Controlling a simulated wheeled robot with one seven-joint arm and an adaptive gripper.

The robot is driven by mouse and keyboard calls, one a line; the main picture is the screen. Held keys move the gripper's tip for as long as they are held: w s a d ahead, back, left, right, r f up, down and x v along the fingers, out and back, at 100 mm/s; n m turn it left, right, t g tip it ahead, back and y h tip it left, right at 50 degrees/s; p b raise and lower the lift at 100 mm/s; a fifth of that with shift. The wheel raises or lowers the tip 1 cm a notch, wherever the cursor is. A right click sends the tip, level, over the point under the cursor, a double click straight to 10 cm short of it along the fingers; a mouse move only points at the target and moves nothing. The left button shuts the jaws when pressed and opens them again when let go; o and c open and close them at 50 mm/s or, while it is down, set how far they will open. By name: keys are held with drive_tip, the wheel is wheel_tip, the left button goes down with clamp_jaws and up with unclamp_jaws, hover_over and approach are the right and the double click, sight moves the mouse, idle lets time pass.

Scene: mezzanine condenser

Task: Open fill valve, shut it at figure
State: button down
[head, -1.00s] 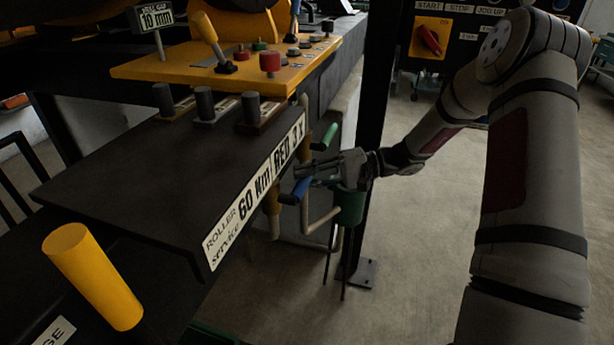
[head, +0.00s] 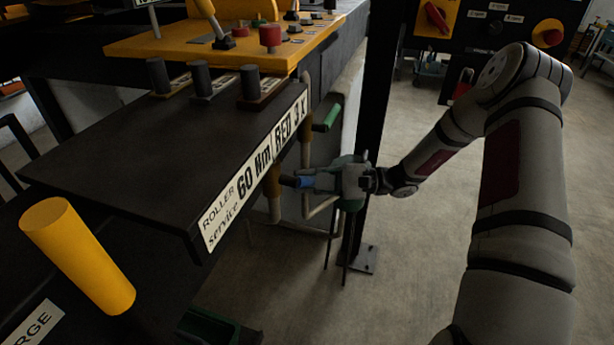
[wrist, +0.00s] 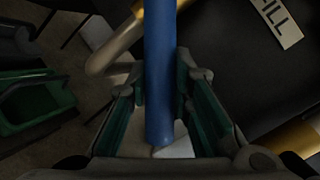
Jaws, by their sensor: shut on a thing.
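The fill valve's blue lever handle (head: 305,182) sticks out from a brass-coloured valve body (head: 272,182) under the edge of the dark panel. My gripper (head: 318,181) is shut on the blue handle from the right. In the wrist view the blue handle (wrist: 160,75) runs lengthwise between my two fingers, its end near the palm. A FILL label (wrist: 277,20) shows at the top right of the wrist view. I see no readable gauge or figure display in these frames.
A green lever (head: 328,117) sits on another pipe just above. The panel edge (head: 255,185) lies close left; open floor is at the right.

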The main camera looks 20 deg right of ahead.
drive_tip(key=shift+s+f, duration=0.15)
drive_tip(key=shift+f, duration=0.1)
drive_tip(key=c, duration=1.4)
unclamp_jaws()
drive_tip(key=v, duration=1.2)
